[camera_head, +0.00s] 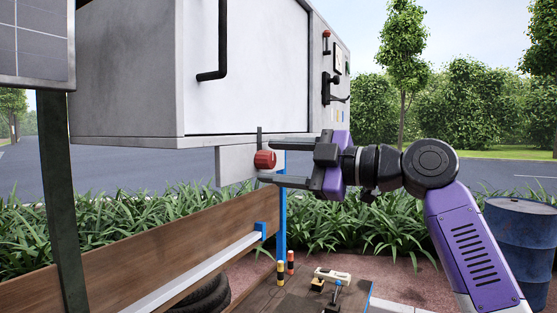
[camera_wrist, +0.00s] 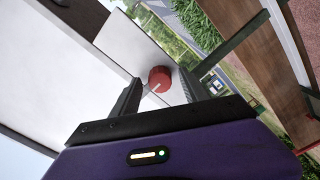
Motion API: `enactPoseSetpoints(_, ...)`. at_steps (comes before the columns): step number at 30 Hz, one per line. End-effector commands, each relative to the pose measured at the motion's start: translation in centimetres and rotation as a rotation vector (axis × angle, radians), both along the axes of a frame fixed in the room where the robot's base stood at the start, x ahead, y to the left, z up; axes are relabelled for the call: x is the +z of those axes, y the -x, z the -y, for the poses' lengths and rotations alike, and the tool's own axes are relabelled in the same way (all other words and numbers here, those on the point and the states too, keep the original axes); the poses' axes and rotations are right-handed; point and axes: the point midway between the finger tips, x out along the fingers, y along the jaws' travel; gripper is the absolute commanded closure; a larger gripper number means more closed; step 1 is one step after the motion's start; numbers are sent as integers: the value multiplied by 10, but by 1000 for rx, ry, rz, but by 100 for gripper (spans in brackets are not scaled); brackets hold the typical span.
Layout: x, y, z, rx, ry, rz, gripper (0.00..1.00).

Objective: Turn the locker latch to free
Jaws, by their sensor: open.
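A round red knob (camera_head: 265,159), which appears to be the latch, sits on a small grey plate (camera_head: 233,165) under the white locker (camera_head: 245,65). In the wrist view the red knob (camera_wrist: 160,76) shows a pale line on its face, slanting toward the lower left. My gripper (camera_head: 268,161) is open, one finger above the knob and one below it. In the wrist view my gripper's fingers (camera_wrist: 160,82) stand to either side of the knob, with gaps visible. I cannot tell how deep the knob is between them.
A black bar handle (camera_head: 222,45) is on the locker's front. A side panel carries a red-topped lever (camera_head: 326,40) and a black handle (camera_head: 331,87). A wooden board (camera_head: 150,250) and a blue post (camera_head: 281,215) are below. A blue barrel (camera_head: 520,245) stands at right.

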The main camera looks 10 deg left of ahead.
Motion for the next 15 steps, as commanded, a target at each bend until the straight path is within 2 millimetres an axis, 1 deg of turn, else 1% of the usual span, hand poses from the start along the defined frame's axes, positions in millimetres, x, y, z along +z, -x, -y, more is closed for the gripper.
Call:
enactPoseSetpoints(2, 0, 0, 0, 0, 0, 0, 47)
enactPoseSetpoints(3, 0, 0, 0, 0, 0, 0, 55)
enactPoseSetpoints(5, 0, 0, 0, 0, 0, 0, 67)
enactPoseSetpoints(6, 0, 0, 0, 0, 0, 0, 75)
enactPoseSetpoints(10, 0, 0, 0, 0, 0, -1, 100)
enactPoseSetpoints(15, 0, 0, 0, 1, -1, -4, 100)
